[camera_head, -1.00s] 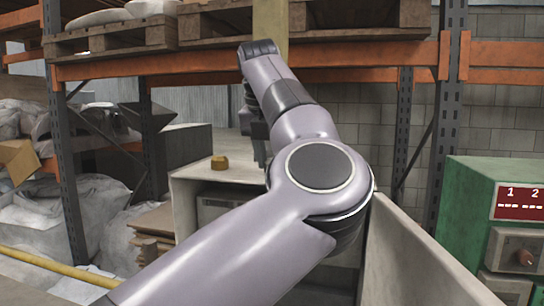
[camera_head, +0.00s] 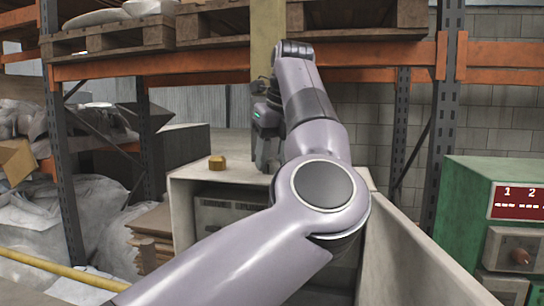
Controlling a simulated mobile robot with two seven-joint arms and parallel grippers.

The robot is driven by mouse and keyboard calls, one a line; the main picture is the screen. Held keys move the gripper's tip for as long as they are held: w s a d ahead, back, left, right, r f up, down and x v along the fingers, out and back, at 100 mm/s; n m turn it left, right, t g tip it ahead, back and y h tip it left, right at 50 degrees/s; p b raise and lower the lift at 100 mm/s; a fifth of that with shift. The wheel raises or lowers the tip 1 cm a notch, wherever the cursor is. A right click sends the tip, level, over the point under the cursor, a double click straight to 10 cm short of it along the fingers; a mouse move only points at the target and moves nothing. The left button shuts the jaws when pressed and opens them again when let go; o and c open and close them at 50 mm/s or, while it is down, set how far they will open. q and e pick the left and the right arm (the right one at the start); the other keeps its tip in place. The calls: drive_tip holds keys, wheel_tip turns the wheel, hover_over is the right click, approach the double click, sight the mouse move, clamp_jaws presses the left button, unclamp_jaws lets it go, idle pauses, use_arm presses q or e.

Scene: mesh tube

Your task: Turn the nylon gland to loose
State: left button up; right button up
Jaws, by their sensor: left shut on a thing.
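My left arm comes in from the lower left and reaches over a pale cabinet (camera_head: 190,205). My left gripper (camera_head: 266,165) points down at the back of the cabinet's top, partly behind the forearm. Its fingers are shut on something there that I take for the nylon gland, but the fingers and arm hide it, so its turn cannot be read. A brass-coloured hex fitting (camera_head: 217,163) stands on the cabinet top to the left of the gripper, apart from it. My right gripper is not in view.
A green control box (camera_head: 468,190) with a red display (camera_head: 517,201) stands at the right. An orange rack beam (camera_head: 380,60) and pallets (camera_head: 350,18) cross above. A yellow pipe (camera_head: 60,270) and sacks lie at left. The cabinet top near the fitting is clear.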

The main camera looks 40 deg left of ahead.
use_arm(q)
drive_tip(key=shift+r+n, duration=0.1)
drive_tip(key=shift+n, duration=0.3)
drive_tip(key=o, duration=1)
drive_tip(key=shift+o, duration=0.2)
drive_tip(key=v, duration=0.7)
